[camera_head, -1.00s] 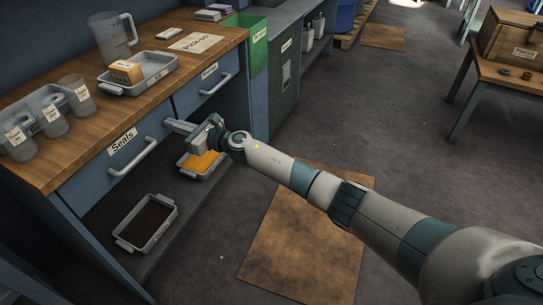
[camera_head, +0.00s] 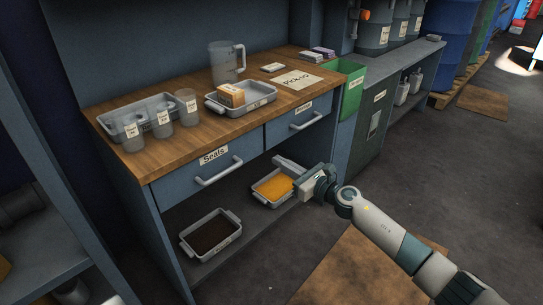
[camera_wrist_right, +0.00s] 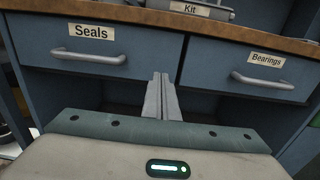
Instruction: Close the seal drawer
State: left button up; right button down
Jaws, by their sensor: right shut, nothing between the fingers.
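The seal drawer (camera_head: 190,185), a blue-grey front labelled "Seals" with a pale bar handle (camera_head: 218,174), is at the left under the wooden worktop. Its front looks about flush with the cabinet, with no visible gap. It also shows at the upper left of the right wrist view (camera_wrist_right: 95,50). My right gripper (camera_head: 281,162) is shut and empty, apart from the drawer, to the right of its handle. In the wrist view the closed fingers (camera_wrist_right: 160,80) point between the two drawers, right of the Seals handle. My left gripper is not in view.
The Bearings drawer (camera_head: 285,131) is beside it, apparently shut. Trays with dark (camera_head: 211,234) and orange (camera_head: 272,187) contents stand on the shelf below. The worktop (camera_head: 185,142) holds cups, a jug and trays. The floor at front right is open.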

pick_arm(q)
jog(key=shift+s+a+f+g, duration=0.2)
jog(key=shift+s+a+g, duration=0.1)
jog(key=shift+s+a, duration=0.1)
pick_arm(e)
jog(key=v, duration=0.4)
jog(key=shift+s+d+r, duration=0.1)
jog(key=shift+s+d, duration=0.15)
jog(key=shift+s, duration=0.1)
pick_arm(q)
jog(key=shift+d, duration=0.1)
